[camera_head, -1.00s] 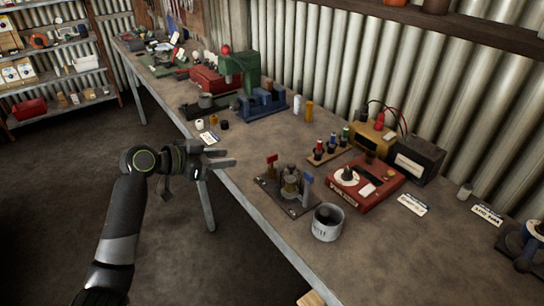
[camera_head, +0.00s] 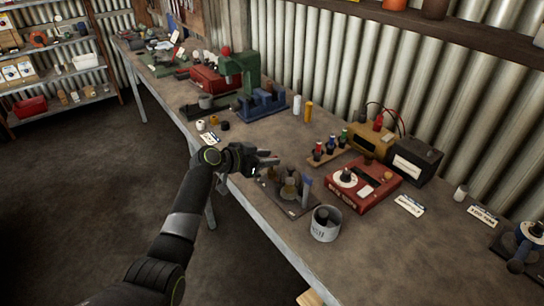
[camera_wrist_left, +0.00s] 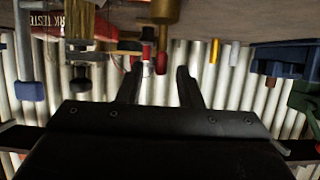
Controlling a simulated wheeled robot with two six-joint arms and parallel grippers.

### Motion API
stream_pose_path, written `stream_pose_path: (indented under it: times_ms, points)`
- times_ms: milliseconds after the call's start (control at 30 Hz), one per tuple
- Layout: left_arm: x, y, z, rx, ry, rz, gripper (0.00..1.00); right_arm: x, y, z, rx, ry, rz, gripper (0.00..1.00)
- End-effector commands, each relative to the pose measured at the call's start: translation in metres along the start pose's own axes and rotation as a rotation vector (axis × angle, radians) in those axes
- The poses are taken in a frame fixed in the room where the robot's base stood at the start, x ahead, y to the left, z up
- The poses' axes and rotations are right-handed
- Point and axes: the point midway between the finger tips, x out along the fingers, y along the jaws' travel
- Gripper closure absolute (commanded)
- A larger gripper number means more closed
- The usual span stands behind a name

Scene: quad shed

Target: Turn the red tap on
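The tap stand (camera_head: 296,208) is a dark plate on the workbench with brass fittings, near the front edge. Its blue tap handle (camera_head: 306,184) stands up on the right. The red tap is mostly hidden by my left gripper (camera_head: 272,158) in the head view. In the left wrist view, the red tap handle (camera_wrist_left: 161,63) hangs below a brass fitting, in line with the gap between the fingertips of my left gripper (camera_wrist_left: 159,70). The fingers are apart; I cannot tell whether either touches the handle. The blue handle (camera_wrist_left: 31,91) shows at left there. My right gripper is out of view.
A grey pot (camera_head: 325,225) stands right beside the tap stand. A red tester box (camera_head: 362,188) and a rack of small bottles (camera_head: 325,156) are behind it. A blue vice (camera_head: 262,106) is farther left. The bench (camera_head: 400,255) is bare at front right.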

Motion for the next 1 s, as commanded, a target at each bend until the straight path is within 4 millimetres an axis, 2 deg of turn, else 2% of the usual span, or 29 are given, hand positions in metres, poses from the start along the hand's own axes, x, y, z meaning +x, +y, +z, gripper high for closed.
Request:
stream_pose_path:
  times_ms: [200,600,867,1000]
  points:
    - [0.016,0.001,0.0,-0.001,-0.001,0.001,0.67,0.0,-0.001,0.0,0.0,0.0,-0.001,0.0]
    - [0.02,0.0,0.0,0.0,0.0,0.0,0.67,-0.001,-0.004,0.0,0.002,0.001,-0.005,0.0]
    - [0.02,0.0,0.0,0.0,0.0,0.0,1.0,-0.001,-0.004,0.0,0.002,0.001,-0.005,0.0]
    - [0.02,0.0,0.0,0.0,0.0,-0.001,1.0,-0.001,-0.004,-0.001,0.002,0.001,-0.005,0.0]
